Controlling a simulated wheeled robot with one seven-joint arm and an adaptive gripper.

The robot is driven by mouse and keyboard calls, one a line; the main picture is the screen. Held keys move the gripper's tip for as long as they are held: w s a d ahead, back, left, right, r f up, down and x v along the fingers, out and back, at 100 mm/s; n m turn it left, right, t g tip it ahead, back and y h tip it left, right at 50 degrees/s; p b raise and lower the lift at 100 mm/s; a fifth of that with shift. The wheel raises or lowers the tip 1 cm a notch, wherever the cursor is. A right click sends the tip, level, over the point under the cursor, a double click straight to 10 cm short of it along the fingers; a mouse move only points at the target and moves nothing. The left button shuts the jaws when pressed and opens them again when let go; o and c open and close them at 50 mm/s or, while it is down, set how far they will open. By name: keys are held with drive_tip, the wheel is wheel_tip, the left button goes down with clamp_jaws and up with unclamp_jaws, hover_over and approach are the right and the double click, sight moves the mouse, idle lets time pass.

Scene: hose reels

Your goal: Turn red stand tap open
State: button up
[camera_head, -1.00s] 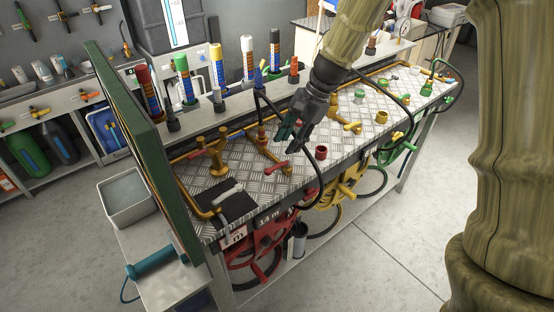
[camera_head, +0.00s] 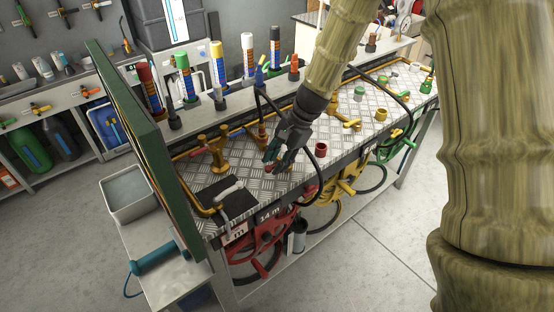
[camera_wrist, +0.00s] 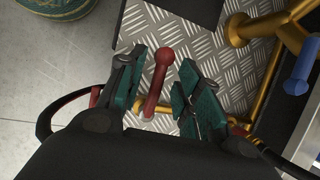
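A red tap handle (camera_wrist: 158,82) with a round knob end lies between the two fingers of my gripper (camera_wrist: 164,72) in the wrist view, with a gap to each side. My gripper (camera_head: 277,158) is open, with green-padded fingers, low over the metal bench top in the head view. There it covers most of the handle. Brass pipe (camera_wrist: 264,78) stands to the right in the wrist view. Another brass tap (camera_head: 218,148) with a red handle (camera_head: 198,152) stands to the left in the head view.
A red fitting (camera_head: 321,149) stands right of my gripper. A black hose (camera_head: 313,190) loops past it. A dark mat with a pale tool (camera_head: 229,190) lies to the left, beside a green upright panel (camera_head: 165,170). Hose reels (camera_head: 262,240) hang below.

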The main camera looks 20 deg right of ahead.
clamp_jaws()
